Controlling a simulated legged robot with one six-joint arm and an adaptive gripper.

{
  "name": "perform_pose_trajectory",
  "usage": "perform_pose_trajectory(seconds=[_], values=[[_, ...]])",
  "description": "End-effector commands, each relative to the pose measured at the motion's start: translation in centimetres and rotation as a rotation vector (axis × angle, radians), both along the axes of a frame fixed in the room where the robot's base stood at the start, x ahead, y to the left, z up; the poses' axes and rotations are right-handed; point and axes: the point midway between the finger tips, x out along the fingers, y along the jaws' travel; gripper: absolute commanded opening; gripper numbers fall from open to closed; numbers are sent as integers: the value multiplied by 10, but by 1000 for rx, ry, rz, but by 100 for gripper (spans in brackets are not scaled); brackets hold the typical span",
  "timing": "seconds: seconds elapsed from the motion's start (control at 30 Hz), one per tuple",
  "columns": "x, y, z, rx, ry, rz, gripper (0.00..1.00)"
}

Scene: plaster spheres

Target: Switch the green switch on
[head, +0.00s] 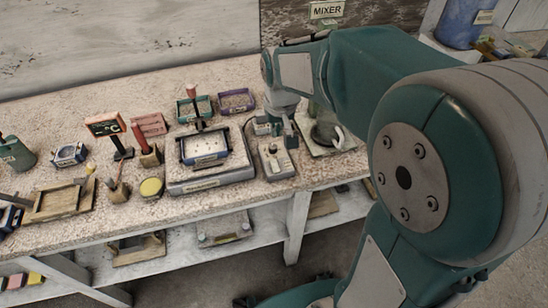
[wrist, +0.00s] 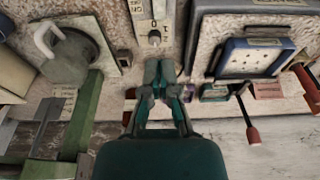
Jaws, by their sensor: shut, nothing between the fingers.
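A grey switch box (head: 275,158) stands on the bench near its front edge, with small knobs on its top. The box also shows at the top of the wrist view (wrist: 143,14), with "0" and "I" marks and a pale round knob (wrist: 154,38). I cannot make out a green colour on the switch. My gripper (wrist: 159,70) is shut and empty, its teal fingertips pointing at the box just beside the knob in the picture. I cannot tell whether they touch it. In the head view my gripper is partly hidden behind the wrist, just behind the box.
Left of the box is a grey scale-like base (head: 210,180) bearing a blue-rimmed tray (head: 207,160). Right of it is a board (head: 348,148) with a mug-like vessel (wrist: 70,55). Green and purple trays (head: 236,101) lie behind. Open bench is scarce around the box.

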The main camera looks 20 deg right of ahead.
Motion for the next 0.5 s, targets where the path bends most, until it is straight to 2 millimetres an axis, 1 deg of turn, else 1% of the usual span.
perform_pose_trajectory(seconds=[0.17, 0.5], values=[[4, 0, -26, 0, 6, 0, 0], [16, 0, -90, 0, 7, 0, 0]])
